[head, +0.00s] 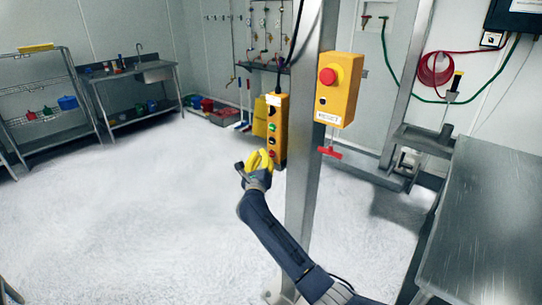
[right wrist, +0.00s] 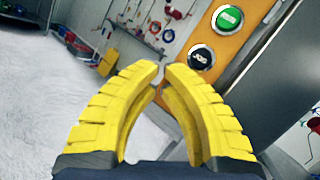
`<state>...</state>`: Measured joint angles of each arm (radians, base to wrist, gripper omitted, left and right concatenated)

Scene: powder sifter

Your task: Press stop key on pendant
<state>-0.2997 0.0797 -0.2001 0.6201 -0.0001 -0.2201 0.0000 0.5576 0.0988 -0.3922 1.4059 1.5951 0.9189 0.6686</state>
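The pendant (head: 278,115) is a narrow yellow-orange box with a column of buttons, hanging by a cable beside the steel post. Its green button (head: 272,127) and a black button (head: 271,140) show in the head view. In the right wrist view, the green button (right wrist: 229,18) and a black labelled button (right wrist: 201,57) show on the pendant's orange face. The label is too small to read surely. My right gripper (head: 265,155) is at the pendant's lower end, with its yellow fingertips (right wrist: 162,68) drawn together and nothing between them. Contact with the pendant cannot be told. My left gripper is out of view.
The steel post (head: 304,150) stands close to the right of my right gripper. It carries a yellow box (head: 340,90) with a red mushroom button. A steel table (head: 490,220) stands at right, shelves (head: 40,95) at far left. The floor at left is clear.

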